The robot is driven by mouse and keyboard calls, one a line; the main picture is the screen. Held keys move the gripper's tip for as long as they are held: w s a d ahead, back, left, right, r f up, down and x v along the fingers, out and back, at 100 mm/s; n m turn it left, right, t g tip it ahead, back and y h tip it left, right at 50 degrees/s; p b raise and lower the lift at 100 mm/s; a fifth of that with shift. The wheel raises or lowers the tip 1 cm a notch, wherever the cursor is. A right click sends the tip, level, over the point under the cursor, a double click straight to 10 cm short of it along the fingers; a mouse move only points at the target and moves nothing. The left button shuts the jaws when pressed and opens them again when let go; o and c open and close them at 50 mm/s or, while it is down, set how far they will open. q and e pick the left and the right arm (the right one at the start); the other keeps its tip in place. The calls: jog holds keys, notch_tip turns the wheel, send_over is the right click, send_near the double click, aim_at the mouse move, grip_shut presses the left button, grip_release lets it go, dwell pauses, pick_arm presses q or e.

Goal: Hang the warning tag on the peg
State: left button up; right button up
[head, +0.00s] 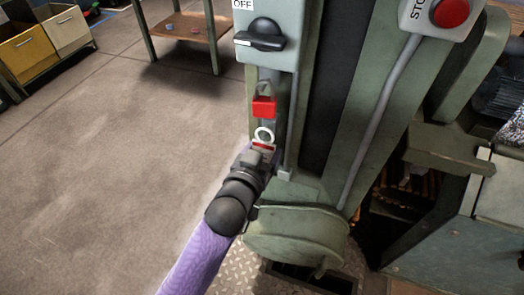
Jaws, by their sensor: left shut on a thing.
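My left gripper (262,153), on the purple-sleeved arm from below, is shut on the warning tag (263,146). The tag shows a red and white part at the jaws and a white ring above them; the gripper hides its lower part. The ring is just below a red padlock (264,107) in front of the green machine column. The padlock sits below the grey switch box (268,62) with its black rotary handle and OFF label. I cannot make out the peg clearly. I cannot tell whether the ring touches anything. My right gripper is not in view.
A grey box with a red stop button (450,12) is at the upper right, with a grey conduit (380,120) running down the machine. A rounded green housing (297,236) stands right of my arm. Open floor (110,170) lies left.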

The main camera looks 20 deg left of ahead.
pick_arm(q)
jog(key=o, duration=1.1)
jog(key=shift+s, duration=0.1)
